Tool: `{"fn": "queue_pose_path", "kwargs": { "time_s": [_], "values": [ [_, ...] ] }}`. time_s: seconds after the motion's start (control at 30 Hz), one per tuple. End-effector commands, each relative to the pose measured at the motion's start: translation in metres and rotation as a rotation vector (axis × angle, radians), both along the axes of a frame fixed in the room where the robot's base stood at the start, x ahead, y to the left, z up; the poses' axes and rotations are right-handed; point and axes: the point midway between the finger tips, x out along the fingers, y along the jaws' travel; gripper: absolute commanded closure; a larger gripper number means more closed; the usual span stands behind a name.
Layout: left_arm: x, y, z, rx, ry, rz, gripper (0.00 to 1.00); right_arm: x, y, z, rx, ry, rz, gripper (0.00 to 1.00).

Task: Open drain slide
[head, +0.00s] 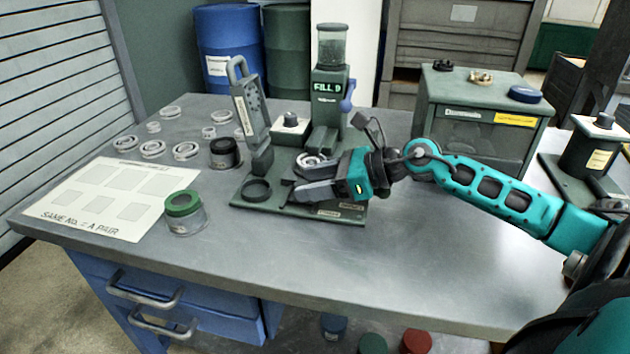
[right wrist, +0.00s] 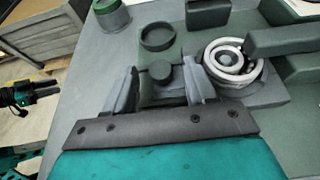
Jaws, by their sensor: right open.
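The grinder (head: 328,140) stands on a green base plate (head: 243,199) on the bench, with a lit "FILL D" sign. My right gripper (head: 293,184) is low over the base's front part, its fingers pointing left. In the right wrist view my right gripper (right wrist: 163,88) is open, its two fingers on either side of a small round dark knob (right wrist: 161,73), apparently the drain slide's. Whether they touch it cannot be told. A metal ring (right wrist: 229,60) sits in a seat beside the right finger. What looks like my left gripper (right wrist: 40,88) shows at the far left there.
An empty dark round cup (head: 257,190) sits on the base; a green-lidded jar (head: 184,212) stands left of it. A tilted grey handled lever (head: 247,110) rises behind. Several loose rings and a printed sheet (head: 95,230) lie left. The bench's front right is clear.

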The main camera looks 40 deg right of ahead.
Motion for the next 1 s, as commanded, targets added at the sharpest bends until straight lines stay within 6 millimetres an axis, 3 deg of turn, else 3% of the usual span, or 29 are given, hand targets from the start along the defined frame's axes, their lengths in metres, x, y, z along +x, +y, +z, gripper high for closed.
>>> {"fn": "queue_pose_path", "kwargs": {
  "time_s": [0.07,0.63,1.0],
  "values": [
    [-0.0004,0.0001,-0.0011,0.001,0.002,-0.001,0.57,-0.0001,0.0,-0.0002,0.0,0.0,0.0,0.46],
    [-0.0008,0.0004,-0.0028,0.002,0.005,-0.001,0.57,-0.0004,0.0001,-0.0002,0.0,0.0,0.001,1.0],
    [0.0004,0.0003,0.0008,0.001,-0.001,0.0,0.57,-0.0011,0.0008,0.0,0.0,0.002,0.001,1.0]
  ]
}}
